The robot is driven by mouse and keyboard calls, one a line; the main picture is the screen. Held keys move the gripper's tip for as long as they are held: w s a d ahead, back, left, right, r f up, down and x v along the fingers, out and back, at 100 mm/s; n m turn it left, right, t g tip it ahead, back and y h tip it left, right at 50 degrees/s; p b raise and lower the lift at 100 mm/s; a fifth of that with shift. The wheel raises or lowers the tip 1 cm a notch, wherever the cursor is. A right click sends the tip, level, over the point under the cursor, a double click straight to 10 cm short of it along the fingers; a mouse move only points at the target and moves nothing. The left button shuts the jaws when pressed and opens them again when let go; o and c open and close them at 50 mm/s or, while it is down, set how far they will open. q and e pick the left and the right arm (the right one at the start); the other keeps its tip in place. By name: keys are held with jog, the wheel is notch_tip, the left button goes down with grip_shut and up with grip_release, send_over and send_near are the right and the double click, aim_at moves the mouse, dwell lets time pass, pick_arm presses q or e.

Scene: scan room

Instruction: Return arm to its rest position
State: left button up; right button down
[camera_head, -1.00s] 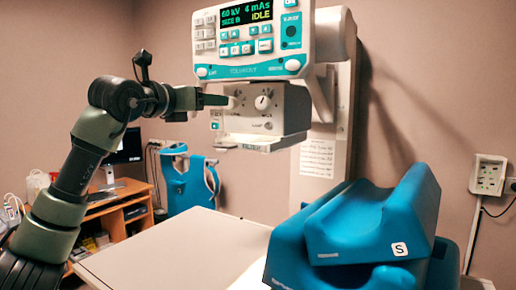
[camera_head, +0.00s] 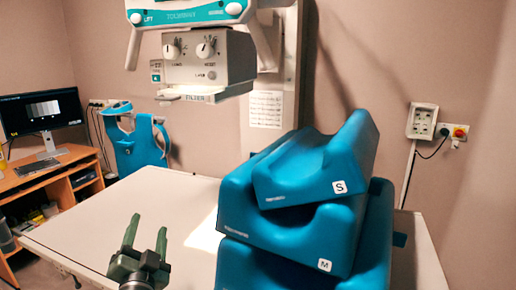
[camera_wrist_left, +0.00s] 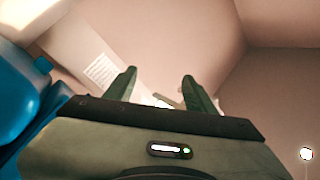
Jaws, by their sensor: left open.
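My left gripper (camera_head: 147,240) is low in the head view, in front of the white table (camera_head: 180,190), with its two green fingers apart and nothing between them. In the left wrist view the same open fingers (camera_wrist_left: 160,88) point toward the wall and a white sheet of paper. The arm behind the gripper is mostly out of the head view. My right gripper is in neither view.
Stacked blue positioning cushions (camera_head: 290,225) stand on the table to the right of my left gripper. The X-ray head (camera_head: 203,60) hangs above the table. A desk (camera_head: 50,185) with a monitor (camera_head: 40,110) is at left. A wall socket (camera_head: 422,121) is at right.

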pick_arm(q)
jog(key=s+f+n+g+h, duration=0.1)
jog(key=s+f+n+g, duration=0.1)
jog(key=s+f+g, duration=0.65)
jog(key=s+f+n+g, duration=0.15)
jog(key=s+f, duration=0.45)
jog(key=f, duration=0.7)
jog(key=s+d+f+n+g+h, duration=0.1)
jog(key=s+d+f+g+h, duration=0.2)
jog(key=s, duration=0.6)
jog(key=s+d+f+g, duration=0.1)
jog(key=s+f+g, duration=0.2)
jog(key=s+f, duration=0.4)
jog(key=s+f+g, duration=0.1)
jog(key=s+f, duration=0.1)
jog(key=f, duration=1.1)
jog(key=s+f, duration=0.2)
jog(key=f, duration=1.2)
jog(key=s+a+f+g, duration=0.1)
jog(key=s+a+f, duration=0.1)
jog(key=s+f, duration=1.2)
jog(key=shift+s+a+f+g, duration=0.15)
jog(key=shift+s+a+g, duration=0.15)
jog(key=shift+s, duration=0.95)
